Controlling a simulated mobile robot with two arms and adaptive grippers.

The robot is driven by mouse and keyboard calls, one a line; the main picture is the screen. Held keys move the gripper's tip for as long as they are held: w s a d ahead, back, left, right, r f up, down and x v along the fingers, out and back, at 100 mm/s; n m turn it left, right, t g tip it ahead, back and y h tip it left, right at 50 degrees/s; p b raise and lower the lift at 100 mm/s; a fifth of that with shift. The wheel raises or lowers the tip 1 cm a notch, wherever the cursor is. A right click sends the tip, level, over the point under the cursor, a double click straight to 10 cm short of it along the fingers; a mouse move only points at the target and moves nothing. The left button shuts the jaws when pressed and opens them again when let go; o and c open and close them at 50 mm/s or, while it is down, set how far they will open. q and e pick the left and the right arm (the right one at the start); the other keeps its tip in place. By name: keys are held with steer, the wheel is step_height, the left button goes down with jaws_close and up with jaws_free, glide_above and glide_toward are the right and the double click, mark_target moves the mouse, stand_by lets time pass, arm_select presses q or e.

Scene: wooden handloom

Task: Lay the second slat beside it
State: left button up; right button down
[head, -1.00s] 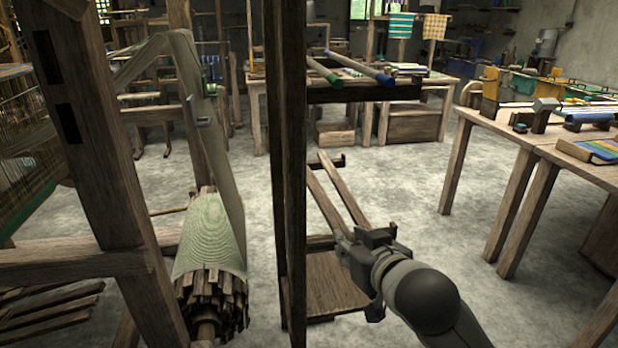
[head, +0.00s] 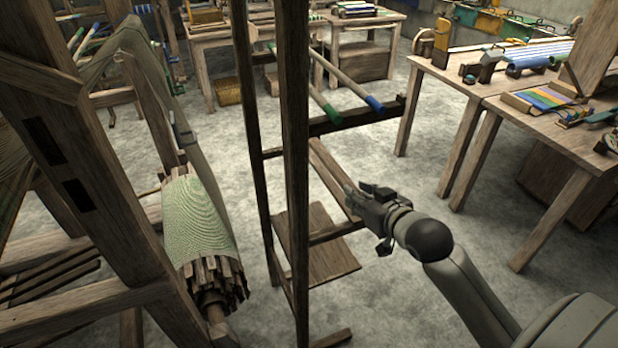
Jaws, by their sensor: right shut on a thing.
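A standing wooden rack (head: 293,180) is in the middle of the head view. Narrow wooden slats (head: 328,168) slope inside its lower part, close side by side, with their near ends toward the lower rail (head: 335,232). My right gripper (head: 364,194) is shut at the near end of these slats, on the right. I take the thing in it to be a slat, mostly hidden by the fingers. I cannot tell whether that slat touches the rail or the other slat. My left gripper is not in view.
Green-ended (head: 325,105) and blue-ended (head: 362,90) rods lie across the rack's upper rail. A brown board (head: 318,255) is low in the rack. At left stands the loom post (head: 75,165) with a cloth-wrapped roll (head: 198,220). Tables (head: 470,85) stand at right.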

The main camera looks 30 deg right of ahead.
steer(key=w+a+f+p, duration=0.2)
steer(key=w+a+f, duration=0.1)
steer(key=w+f, duration=0.9)
steer(key=shift+w+f, duration=0.4)
steer(key=shift+w, duration=0.2)
steer(key=c, duration=1.2)
jaws_free()
steer(key=shift+s, duration=0.1)
steer(key=v, duration=1.2)
steer(key=shift+d, duration=0.1)
